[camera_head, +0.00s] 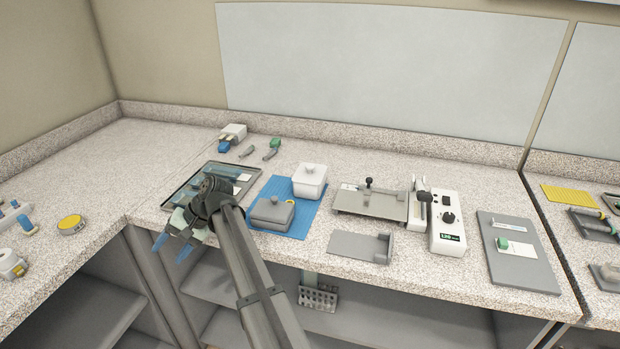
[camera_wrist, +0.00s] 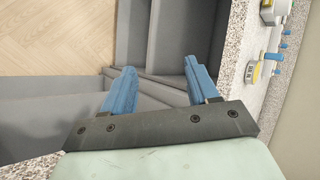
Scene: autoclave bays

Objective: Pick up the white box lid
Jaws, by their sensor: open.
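A white box with a white lid (camera_head: 311,170) stands on the blue mat (camera_head: 280,228) at the middle of the counter, its lid on top with a small knob. A grey box with a grey lid (camera_head: 271,210) stands in front of it to the left on the same mat. My gripper (camera_head: 172,247) is left of the mat, near the counter's front edge, its blue fingers apart and empty. In the wrist view my gripper (camera_wrist: 158,92) points down past the counter edge toward the shelves and floor. No box or lid shows in the wrist view.
A dark tray (camera_head: 176,196) lies behind my gripper. Right of the mat are a flat grey plate device (camera_head: 370,203), a grey L-shaped piece (camera_head: 360,245) and a white unit with a knob (camera_head: 447,222). A yellow round item (camera_head: 71,224) is on the left counter.

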